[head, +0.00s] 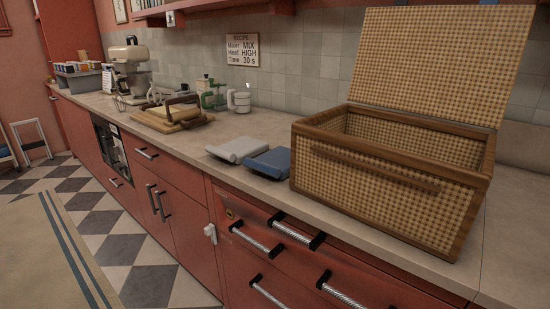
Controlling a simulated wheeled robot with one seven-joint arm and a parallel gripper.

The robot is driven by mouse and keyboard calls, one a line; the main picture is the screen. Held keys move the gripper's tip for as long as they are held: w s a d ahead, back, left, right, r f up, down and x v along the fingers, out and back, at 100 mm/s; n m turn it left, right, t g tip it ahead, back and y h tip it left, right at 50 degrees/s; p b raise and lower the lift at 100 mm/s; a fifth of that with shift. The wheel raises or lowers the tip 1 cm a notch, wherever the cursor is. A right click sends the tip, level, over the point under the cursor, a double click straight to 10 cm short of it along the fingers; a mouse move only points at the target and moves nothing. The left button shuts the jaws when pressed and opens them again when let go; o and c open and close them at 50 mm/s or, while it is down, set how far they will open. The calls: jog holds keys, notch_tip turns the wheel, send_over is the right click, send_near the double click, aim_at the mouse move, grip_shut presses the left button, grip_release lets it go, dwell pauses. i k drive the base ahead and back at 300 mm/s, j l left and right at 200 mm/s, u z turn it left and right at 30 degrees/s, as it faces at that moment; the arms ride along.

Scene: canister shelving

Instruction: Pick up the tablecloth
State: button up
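Two folded cloths lie side by side on the countertop, left of a wicker basket. One is a pale grey-white folded cloth (238,149) with a rolled-looking back edge. The other is a blue folded cloth (270,162), to its right and close to the basket. I cannot tell which of the two is the tablecloth. Both lie near the counter's front edge, and nothing covers them. My gripper is not in view.
The open wicker basket (375,188) fills the counter's right side, its lid (430,60) raised. Wooden boards (172,120), a green clamp-like item (212,95) and a white mug-like item (239,100) stand farther left. Red drawers (265,245) have protruding handles.

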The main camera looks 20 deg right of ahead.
aim_at(275, 163)
jog(key=i+j+z, duration=0.1)
jog(key=i+j, duration=0.25)
jog(key=i+j+z, duration=0.15)
jog(key=i+j, duration=0.2)
jog(key=j, duration=0.15)
jog(key=i+j+z, duration=0.1)
jog(key=i+j, duration=0.2)
jog(key=j, duration=0.15)
jog(key=i+j+z, duration=0.15)
jog(key=i+j, duration=0.15)
jog(key=j, duration=0.2)
